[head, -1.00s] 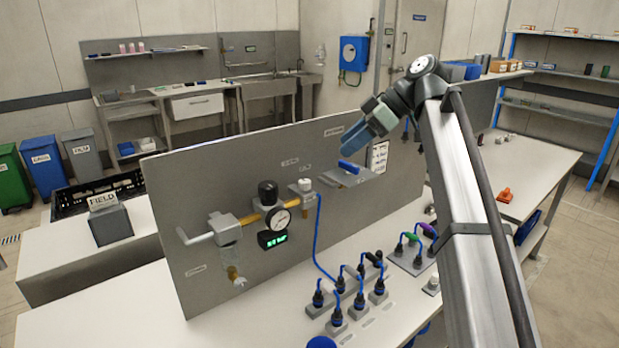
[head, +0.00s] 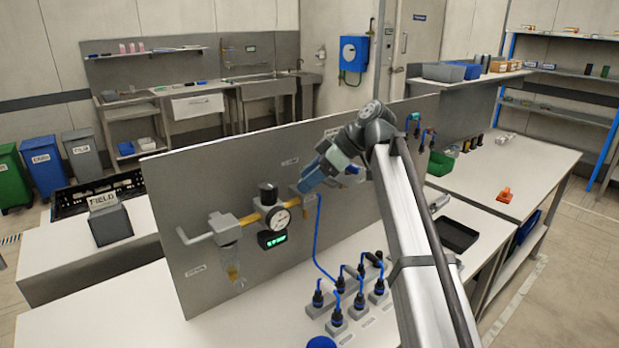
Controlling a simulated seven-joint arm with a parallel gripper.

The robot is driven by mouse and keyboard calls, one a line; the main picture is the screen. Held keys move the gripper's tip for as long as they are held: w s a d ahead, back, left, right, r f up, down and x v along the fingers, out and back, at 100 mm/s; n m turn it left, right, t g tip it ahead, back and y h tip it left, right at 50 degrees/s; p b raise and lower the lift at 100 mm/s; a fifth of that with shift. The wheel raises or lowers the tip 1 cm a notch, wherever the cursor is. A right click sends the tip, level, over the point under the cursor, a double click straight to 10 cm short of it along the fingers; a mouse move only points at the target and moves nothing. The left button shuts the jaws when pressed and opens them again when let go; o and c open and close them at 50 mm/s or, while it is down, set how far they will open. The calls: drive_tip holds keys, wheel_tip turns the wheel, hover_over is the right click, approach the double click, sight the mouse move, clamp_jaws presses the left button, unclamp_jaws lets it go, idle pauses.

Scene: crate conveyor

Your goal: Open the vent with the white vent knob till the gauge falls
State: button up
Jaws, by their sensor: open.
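A grey upright panel (head: 215,170) carries a pipe line with a black knob (head: 267,192), a round white-faced gauge (head: 282,219) and a green-lit display (head: 272,240). The gauge needle and the digits are too small to read. The white vent knob is hidden behind my gripper in the head view; it sat on a small block right of the gauge. My gripper (head: 306,186) is open, its blue fingers pointing down and left at that spot. I cannot tell whether the fingers touch the knob or stand around it.
A blue hose (head: 317,235) runs from the block down to the white bench. Several blue-cabled plugs sit in grey sockets (head: 338,328) below. A black tray (head: 458,236) and a green bin (head: 440,164) lie to the right, behind my arm.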

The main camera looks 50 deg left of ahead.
drive_tip(key=shift+f, duration=0.15)
drive_tip(key=c, duration=1.1)
